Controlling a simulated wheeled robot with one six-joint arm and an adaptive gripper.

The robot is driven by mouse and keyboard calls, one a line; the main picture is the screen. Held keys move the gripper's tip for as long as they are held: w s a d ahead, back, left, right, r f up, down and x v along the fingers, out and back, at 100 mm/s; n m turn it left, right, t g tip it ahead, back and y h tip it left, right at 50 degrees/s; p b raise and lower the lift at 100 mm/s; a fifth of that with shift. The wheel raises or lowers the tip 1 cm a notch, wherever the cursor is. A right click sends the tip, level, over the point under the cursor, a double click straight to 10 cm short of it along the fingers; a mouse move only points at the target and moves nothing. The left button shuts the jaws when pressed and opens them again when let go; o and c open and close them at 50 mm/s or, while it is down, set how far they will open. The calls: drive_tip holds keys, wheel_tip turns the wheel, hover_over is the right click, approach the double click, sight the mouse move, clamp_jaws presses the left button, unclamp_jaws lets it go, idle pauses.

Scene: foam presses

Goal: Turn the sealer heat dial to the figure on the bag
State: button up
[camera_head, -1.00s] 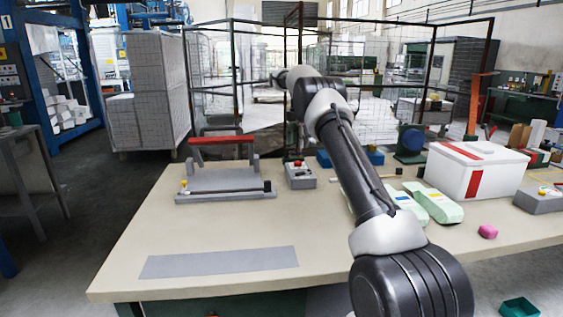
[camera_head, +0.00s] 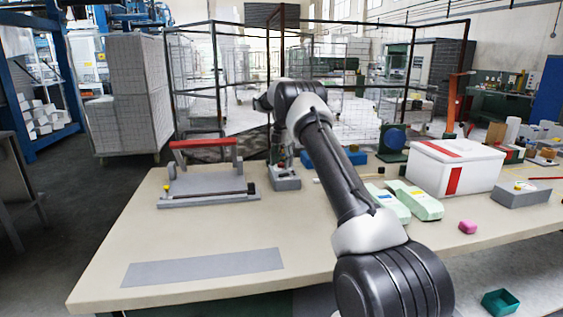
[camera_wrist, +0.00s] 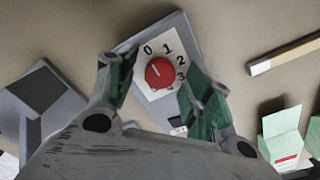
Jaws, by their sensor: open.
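The red heat dial (camera_wrist: 160,72) sits on a white plate with the figures 0, 1, 2 and 3 readable in the wrist view. A pale pointer mark on it points up and left, roughly toward the 0. My gripper (camera_wrist: 160,62) is open, with one green-padded finger on each side of the dial; contact cannot be told. The grey control box (camera_head: 285,184) stands beside the sealer (camera_head: 208,185), which has a red handle bar. Pale green bags (camera_head: 417,204) lie right of my arm; their figure is unreadable.
A blue bin (camera_head: 348,157) lies behind. A grey mat (camera_head: 203,267) lies at the front left, with bare tabletop around it.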

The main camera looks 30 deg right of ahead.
drive_tip(key=c, duration=1.1)
drive_tip(key=shift+o, duration=0.2)
drive_tip(key=shift+m, duration=0.4)
drive_tip(key=m, duration=0.3)
drive_tip(key=shift+m, duration=0.3)
drive_tip(key=m, duration=0.4)
drive_tip(key=shift+m, duration=0.3)
drive_tip(key=m, duration=0.4)
drive_tip(key=shift+m, duration=2.4)
